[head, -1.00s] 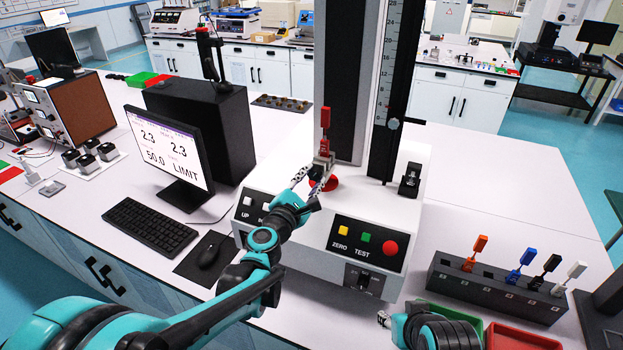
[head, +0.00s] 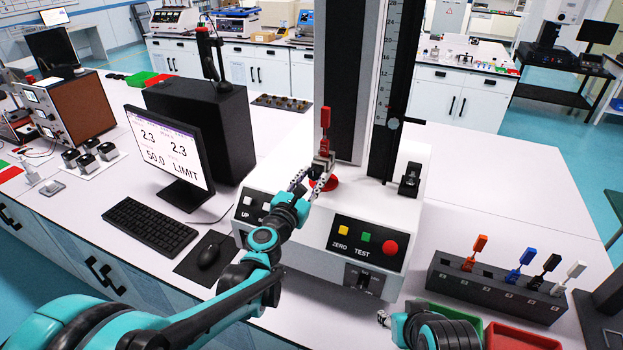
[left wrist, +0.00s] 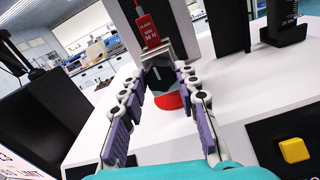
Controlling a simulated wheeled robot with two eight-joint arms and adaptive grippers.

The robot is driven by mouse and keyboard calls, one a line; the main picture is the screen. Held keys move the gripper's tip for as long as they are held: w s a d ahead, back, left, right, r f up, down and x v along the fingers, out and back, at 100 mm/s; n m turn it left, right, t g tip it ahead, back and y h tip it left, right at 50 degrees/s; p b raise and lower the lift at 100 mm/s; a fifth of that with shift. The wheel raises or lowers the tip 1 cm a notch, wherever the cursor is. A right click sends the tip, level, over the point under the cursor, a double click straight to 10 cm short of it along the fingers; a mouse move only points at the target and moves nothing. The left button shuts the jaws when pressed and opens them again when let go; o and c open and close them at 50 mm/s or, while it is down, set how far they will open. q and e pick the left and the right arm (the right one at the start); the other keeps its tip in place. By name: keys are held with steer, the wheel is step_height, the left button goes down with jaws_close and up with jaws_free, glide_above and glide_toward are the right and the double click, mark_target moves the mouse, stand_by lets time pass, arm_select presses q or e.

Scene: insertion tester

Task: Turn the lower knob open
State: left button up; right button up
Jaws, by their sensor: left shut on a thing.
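The lower grip (head: 323,160) of the tester is a small grey clamp above a red disc (head: 330,184) on the white base. A red tagged specimen (head: 325,118) stands upright in it; it also shows in the left wrist view (left wrist: 148,28). The dark lower knob (left wrist: 158,80) is on the near side of the grip, partly hidden by the fingers. My left gripper (head: 317,176) has its two fingertips on either side of the knob and is shut on it. My right gripper (head: 383,318) shows only a fingertip at the bottom, so its opening is unclear.
The base carries a yellow ZERO button (head: 344,230), a green TEST button and a red button (head: 390,248). A dark rack (head: 495,290) with several coloured specimens stands at right, near green and red trays (head: 520,337). A monitor (head: 170,155) and keyboard stand left.

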stand_by(0.3)
arm_select(q)
steer(key=o, duration=1.2)
steer(key=shift+c, duration=0.2)
steer(key=v, duration=1.2)
steer(key=shift+f, duration=0.1)
